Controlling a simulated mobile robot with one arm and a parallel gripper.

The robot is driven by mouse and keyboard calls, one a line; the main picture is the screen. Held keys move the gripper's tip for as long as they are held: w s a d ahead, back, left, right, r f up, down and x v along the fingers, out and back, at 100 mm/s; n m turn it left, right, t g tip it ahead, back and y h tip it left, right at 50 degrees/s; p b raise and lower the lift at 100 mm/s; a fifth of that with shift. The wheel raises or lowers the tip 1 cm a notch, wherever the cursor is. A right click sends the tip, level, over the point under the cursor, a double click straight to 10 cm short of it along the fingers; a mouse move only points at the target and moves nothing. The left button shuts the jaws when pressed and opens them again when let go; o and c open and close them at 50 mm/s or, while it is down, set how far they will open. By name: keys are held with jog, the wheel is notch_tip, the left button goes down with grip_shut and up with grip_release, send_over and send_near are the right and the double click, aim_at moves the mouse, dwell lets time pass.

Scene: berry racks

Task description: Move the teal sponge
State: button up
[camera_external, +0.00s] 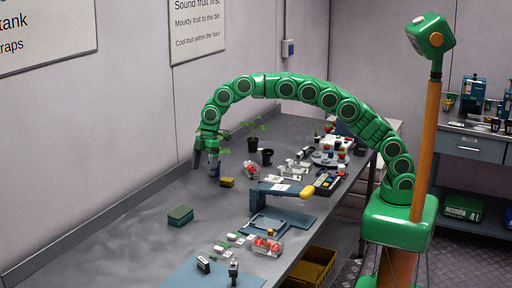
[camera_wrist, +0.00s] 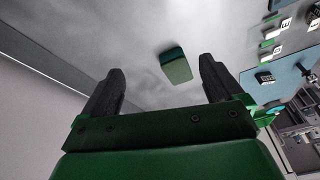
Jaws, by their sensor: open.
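The teal sponge (camera_external: 180,215) is a small block, dark teal on one part and lighter green on another. It lies on the bare grey tabletop in the left half of the external view. In the wrist view the sponge (camera_wrist: 176,66) shows beyond and between my two dark fingers, nearer the right one. My gripper (camera_external: 206,160) points down over the far part of the table, behind the sponge and apart from it. In the wrist view my gripper (camera_wrist: 160,75) is open, with nothing between its fingers.
A yellow sponge (camera_external: 227,182) lies near my gripper. A dark pot (camera_external: 267,156) and a plant pot (camera_external: 252,144) stand behind. A blue-grey press-like device (camera_external: 268,202), punnets and a blue mat (camera_external: 190,276) lie to the right and front. Table left of the teal sponge is clear.

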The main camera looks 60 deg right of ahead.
aim_at(181, 211)
jog(key=a+f+n, duration=0.1)
jog(key=a, duration=0.2)
jog(key=a+f+n, duration=0.1)
jog(key=a+f, duration=0.1)
jog(key=a, duration=0.2)
jog(key=w+a+f+y, duration=0.1)
jog(key=a+f, duration=0.1)
jog(key=a, duration=0.1)
jog(key=shift+a+f+n, duration=0.25)
jog(key=shift+a+n, duration=0.05)
jog(key=shift+n, duration=0.1)
jog(key=shift+a+f, duration=0.35)
jog(key=shift+a, duration=0.45)
jog(key=shift+f, duration=0.15)
jog(key=shift+x, duration=3.75)
jog(key=shift+s+a, duration=0.1)
jog(key=c, duration=1)
